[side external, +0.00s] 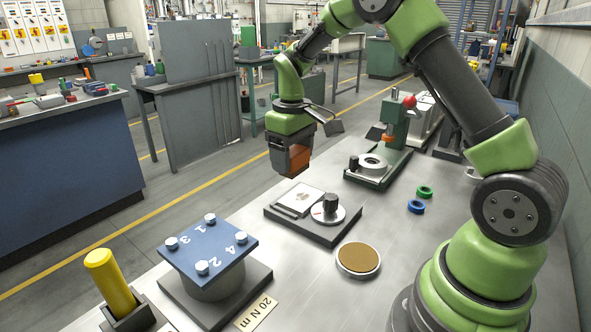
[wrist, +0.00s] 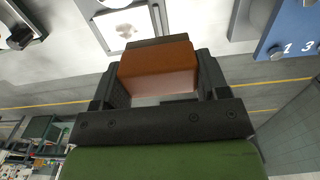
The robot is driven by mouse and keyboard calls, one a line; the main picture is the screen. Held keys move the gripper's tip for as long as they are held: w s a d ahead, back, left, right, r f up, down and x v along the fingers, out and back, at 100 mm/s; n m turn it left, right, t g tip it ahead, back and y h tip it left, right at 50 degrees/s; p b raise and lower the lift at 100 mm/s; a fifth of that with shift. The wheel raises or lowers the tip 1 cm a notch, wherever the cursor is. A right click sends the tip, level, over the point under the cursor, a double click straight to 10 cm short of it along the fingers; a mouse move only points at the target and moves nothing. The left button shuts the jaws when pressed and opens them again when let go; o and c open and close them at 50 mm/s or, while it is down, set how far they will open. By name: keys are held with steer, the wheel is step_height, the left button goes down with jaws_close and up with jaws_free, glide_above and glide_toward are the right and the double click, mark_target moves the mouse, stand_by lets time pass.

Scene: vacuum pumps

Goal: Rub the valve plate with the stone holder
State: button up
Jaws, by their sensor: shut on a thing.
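The valve plate (side external: 300,198) is a pale square plate with a brownish patch, lying on a dark fixture base. It also shows at the top of the wrist view (wrist: 108,28). My gripper (side external: 289,162) is shut on an orange-brown block, the stone holder (side external: 300,158), which shows between the fingers in the wrist view (wrist: 158,68). The holder hangs above the plate in the side view, with a visible gap. A white disc with a black knob (side external: 329,206) sits on the same base, right beside the plate.
A blue numbered plate with bolts (side external: 208,250) stands in front. A brown-topped round dish (side external: 358,260) lies right of the fixture. A green press-like stand (side external: 392,140) is behind, with green (side external: 425,191) and blue rings (side external: 416,206) near it. A yellow-handled tool (side external: 103,275) stands at front left.

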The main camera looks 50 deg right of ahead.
glide_above(308, 189)
step_height(308, 189, down, 3)
steer(key=shift+s+a+f, duration=0.1)
steer(key=shift+a+f, duration=0.05)
steer(key=shift+f, duration=3.85)
steer(key=shift+a+f, duration=0.15)
steer(key=shift+a, duration=0.6)
steer(key=shift+c, duration=0.3)
steer(key=shift+a, duration=2.65)
steer(key=shift+d, duration=3.5)
step_height(308, 189, up, 8)
steer(key=shift+a, duration=0.1)
